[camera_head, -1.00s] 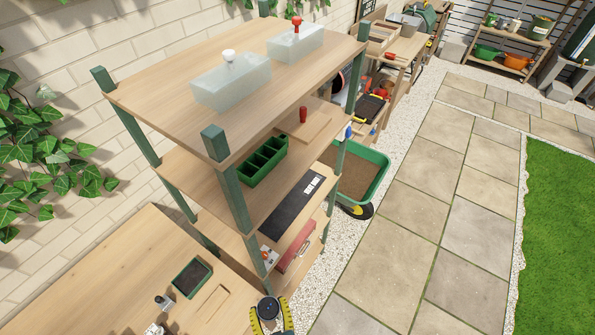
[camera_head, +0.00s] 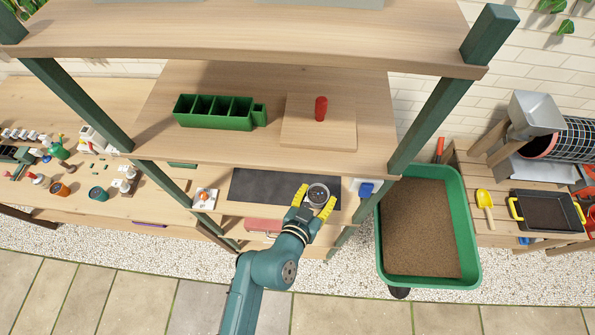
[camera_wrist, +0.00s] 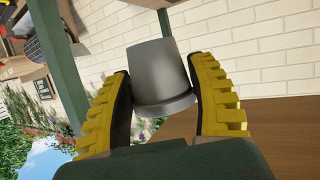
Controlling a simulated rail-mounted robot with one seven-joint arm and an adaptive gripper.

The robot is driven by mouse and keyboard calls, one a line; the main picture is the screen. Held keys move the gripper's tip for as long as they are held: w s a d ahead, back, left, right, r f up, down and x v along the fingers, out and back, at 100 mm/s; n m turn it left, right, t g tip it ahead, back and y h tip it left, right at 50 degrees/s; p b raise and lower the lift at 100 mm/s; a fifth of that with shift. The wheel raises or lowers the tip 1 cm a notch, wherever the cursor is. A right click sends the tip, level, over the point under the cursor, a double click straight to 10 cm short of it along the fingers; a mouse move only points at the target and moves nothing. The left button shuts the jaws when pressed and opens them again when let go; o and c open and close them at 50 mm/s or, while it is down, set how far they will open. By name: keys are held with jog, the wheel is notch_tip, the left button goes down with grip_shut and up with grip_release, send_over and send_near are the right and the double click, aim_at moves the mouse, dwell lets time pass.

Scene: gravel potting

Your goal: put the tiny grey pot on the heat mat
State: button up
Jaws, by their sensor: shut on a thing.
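The tiny grey pot (camera_head: 318,195) is between the yellow fingers of my gripper (camera_head: 315,199), which is shut on it. In the head view the pot's round opening faces up, with dark contents showing inside. The grey pot (camera_wrist: 162,65) also fills the middle of the wrist view, with a yellow finger of my gripper (camera_wrist: 165,100) touching each side. The heat mat (camera_head: 260,187) is a dark flat strip on the lower shelf. The pot and fingers overlap the mat's right part in the head view; the gap between pot and mat cannot be told.
A shelf board (camera_head: 200,148) above the mat holds a green divided tray (camera_head: 215,112) and a board with a red-handled knob (camera_head: 320,108). A green post (camera_head: 430,125) stands to the right. A small orange-topped device (camera_head: 204,198) is left of the mat; a blue item (camera_head: 366,189) is right.

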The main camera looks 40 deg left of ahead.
aim_at(284, 197)
jog(key=s+a+f+n+g+y+b, duration=0.2)
jog(key=s+a+n+y+b, duration=0.1)
jog(key=a, duration=0.8)
jog(key=f, duration=0.3)
jog(key=f+b, duration=0.1)
jog(key=f, duration=0.2)
jog(key=f+b, duration=0.1)
jog(key=f, duration=0.2)
jog(key=shift+w+f, duration=0.15)
jog(key=shift+w, duration=0.15)
jog(key=shift+f, duration=0.1)
jog(key=shift+f+b, duration=0.15)
jog(key=shift+b, duration=0.25)
jog(key=o, duration=1.2)
